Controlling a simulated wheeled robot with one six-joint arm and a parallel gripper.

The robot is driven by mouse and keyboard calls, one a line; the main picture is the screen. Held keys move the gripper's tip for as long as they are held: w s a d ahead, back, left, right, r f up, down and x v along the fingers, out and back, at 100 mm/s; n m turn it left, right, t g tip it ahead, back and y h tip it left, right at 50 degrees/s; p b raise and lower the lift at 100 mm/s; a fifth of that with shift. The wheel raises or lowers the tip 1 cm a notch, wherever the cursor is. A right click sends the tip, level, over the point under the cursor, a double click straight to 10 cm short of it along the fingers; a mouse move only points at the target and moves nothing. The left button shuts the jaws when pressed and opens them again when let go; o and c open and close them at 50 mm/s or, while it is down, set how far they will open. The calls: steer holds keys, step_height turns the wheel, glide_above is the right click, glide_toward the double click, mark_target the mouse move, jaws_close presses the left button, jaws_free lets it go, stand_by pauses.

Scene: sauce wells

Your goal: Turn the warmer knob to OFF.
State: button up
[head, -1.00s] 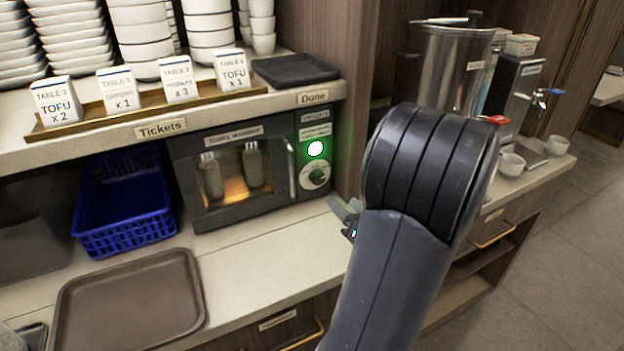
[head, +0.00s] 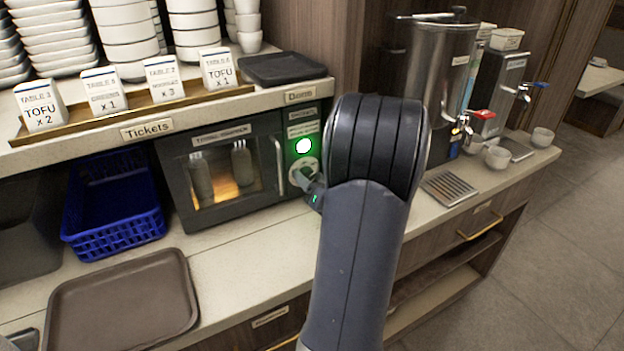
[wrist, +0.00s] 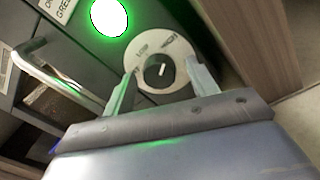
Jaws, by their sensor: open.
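The towel warmer (head: 235,170) stands under the shelf, with bottle-like rolls lit behind its glass door. Its control panel carries a glowing green light (head: 303,146), which also shows in the wrist view (wrist: 109,17). Below the light is the round white dial with a dark knob (wrist: 159,72); a pale mark on the knob points roughly up in the wrist view. My gripper (head: 306,182) is at the dial. In the wrist view its open fingers (wrist: 160,85) stand on either side of the knob, with a gap visible. The dial's lower edge is hidden.
The warmer's door handle (wrist: 45,72) is left of my gripper. A shelf with ticket cards (head: 160,95) overhangs the warmer. A blue basket (head: 112,205) and a brown tray (head: 120,300) are to the left. A metal urn (head: 440,80) stands right.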

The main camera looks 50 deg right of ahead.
steer(key=c, duration=1)
steer(key=shift+o, duration=0.2)
